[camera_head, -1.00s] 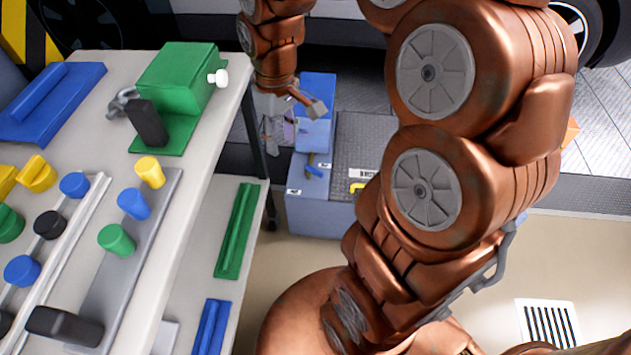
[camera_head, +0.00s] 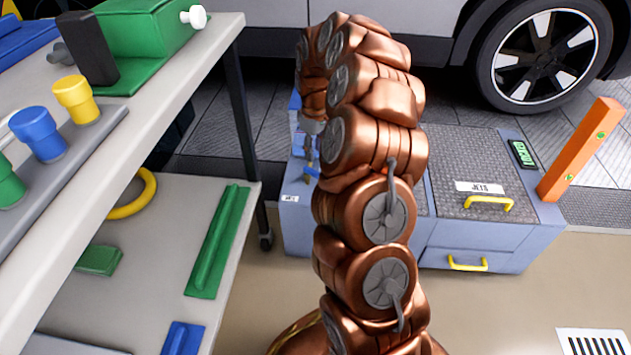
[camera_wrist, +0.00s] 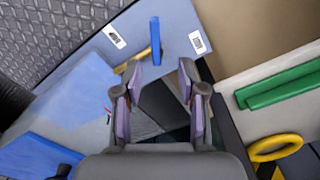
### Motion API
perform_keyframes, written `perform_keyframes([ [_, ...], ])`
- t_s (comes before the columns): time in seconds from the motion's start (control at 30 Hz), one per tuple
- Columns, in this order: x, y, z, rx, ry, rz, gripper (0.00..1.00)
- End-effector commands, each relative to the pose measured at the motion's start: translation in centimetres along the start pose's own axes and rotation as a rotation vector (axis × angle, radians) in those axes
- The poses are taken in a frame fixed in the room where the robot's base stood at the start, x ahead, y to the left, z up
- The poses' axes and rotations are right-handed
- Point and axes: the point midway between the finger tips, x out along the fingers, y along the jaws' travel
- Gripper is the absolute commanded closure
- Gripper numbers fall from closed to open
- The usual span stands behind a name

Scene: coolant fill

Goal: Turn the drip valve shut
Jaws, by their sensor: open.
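The drip valve shows as a blue lever handle (camera_wrist: 155,40) on a short brass-coloured body (camera_wrist: 134,62) on a blue-grey cabinet in the wrist view. In the head view the blue handle (camera_head: 312,172) is small and partly hidden by my arm. My gripper (camera_wrist: 160,72) is open and empty, its two fingers pointing toward the cabinet. The handle lies just beyond the fingertips, roughly in line with the gap between them. I cannot tell whether a finger touches the brass body. In the head view my gripper (camera_head: 308,150) is just above the handle, partly hidden.
A white two-tier bench (camera_head: 160,110) stands at the left, with a green block (camera_head: 148,30) and coloured knobs on top. A yellow ring (camera_head: 135,195) and a green bar (camera_head: 217,240) lie on its lower shelf. An orange post (camera_head: 582,150) stands at the cabinet's right.

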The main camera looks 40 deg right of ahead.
Motion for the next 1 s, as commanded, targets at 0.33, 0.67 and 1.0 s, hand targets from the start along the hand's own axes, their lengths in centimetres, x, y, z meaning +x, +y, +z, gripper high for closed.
perform_keyframes([
  [0.33,2.6,0.7,0.2,0.001,-0.005,0.003,0.59],
  [0.67,7.4,0.7,0.1,0.002,-0.002,0.003,0.59],
  [1.0,8.7,0.7,0.1,0.001,-0.003,0.003,0.59],
])
